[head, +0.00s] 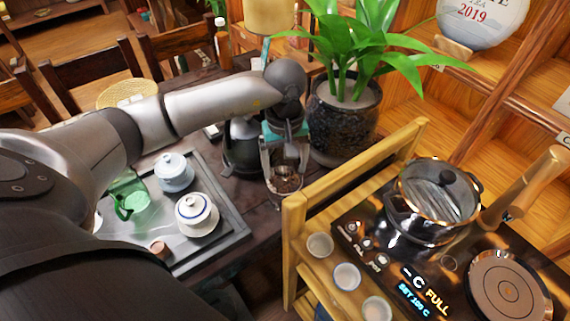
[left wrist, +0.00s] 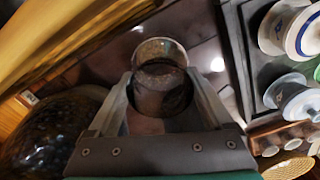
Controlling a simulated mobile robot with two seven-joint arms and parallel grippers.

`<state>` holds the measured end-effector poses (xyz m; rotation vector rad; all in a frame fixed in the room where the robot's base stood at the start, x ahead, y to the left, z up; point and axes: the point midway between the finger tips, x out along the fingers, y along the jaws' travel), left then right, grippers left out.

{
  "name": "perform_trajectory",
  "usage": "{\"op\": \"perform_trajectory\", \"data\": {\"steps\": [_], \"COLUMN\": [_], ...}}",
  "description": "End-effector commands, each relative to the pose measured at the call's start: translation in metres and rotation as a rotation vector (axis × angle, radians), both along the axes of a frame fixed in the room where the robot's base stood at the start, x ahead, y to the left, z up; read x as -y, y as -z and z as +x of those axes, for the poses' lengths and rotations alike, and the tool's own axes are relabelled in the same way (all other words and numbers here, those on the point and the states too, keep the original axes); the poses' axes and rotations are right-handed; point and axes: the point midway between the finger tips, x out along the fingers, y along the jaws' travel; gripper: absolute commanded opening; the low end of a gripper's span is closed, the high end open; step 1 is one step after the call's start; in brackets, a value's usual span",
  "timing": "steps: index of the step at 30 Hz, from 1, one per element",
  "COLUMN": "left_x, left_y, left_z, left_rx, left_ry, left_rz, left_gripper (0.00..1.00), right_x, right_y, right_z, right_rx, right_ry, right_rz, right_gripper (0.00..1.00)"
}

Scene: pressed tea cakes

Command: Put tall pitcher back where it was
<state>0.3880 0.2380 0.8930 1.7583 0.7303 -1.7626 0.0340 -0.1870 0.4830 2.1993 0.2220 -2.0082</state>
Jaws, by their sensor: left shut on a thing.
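The tall pitcher appears to be the clear glass vessel (head: 286,185) near the middle of the head view, with brown showing in or through it. It also shows in the left wrist view (left wrist: 160,52), between the fingers. My left gripper (head: 287,165) points down and is shut on it; in the left wrist view the gripper (left wrist: 160,85) has one finger on each side of the glass. The vessel looks about upright at the dark table's right edge. I cannot tell whether its base touches the table. My right gripper is not in view.
A dark kettle (head: 241,155) and a potted plant (head: 343,118) stand close by. Left is a tray (head: 238,225) with a green glass pitcher (head: 131,197) and two lidded white cups. Right is a wooden stand (head: 294,235) with small cups and a pot (head: 432,205).

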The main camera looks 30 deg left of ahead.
Motion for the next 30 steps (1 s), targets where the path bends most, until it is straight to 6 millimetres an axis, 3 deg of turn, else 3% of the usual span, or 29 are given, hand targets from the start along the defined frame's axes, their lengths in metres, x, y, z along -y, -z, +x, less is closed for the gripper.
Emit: {"op": "perform_trajectory", "data": {"steps": [9, 10, 13, 24, 30], "left_x": [0.000, 0.000, 0.000, 0.000, 0.000], "left_y": [0.001, 0.002, 0.001, -0.003, -0.039], "left_z": [0.002, 0.001, 0.001, 0.001, 0.002], "left_rx": [0.006, 0.003, 0.002, 0.002, 0.008], "left_ry": [0.000, 0.000, 0.000, 0.000, 0.001], "left_rz": [-0.001, 0.000, -0.001, -0.001, 0.000], "left_gripper": [0.00, 0.86, 0.97, 1.00, 1.00], "right_x": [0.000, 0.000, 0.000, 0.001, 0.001], "right_y": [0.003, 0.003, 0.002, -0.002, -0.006], "right_z": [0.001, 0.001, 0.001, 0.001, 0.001], "right_rx": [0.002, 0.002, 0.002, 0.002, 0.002], "right_ry": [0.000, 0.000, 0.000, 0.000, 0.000], "right_rz": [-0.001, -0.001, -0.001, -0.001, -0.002], "right_gripper": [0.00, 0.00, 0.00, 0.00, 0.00]}}
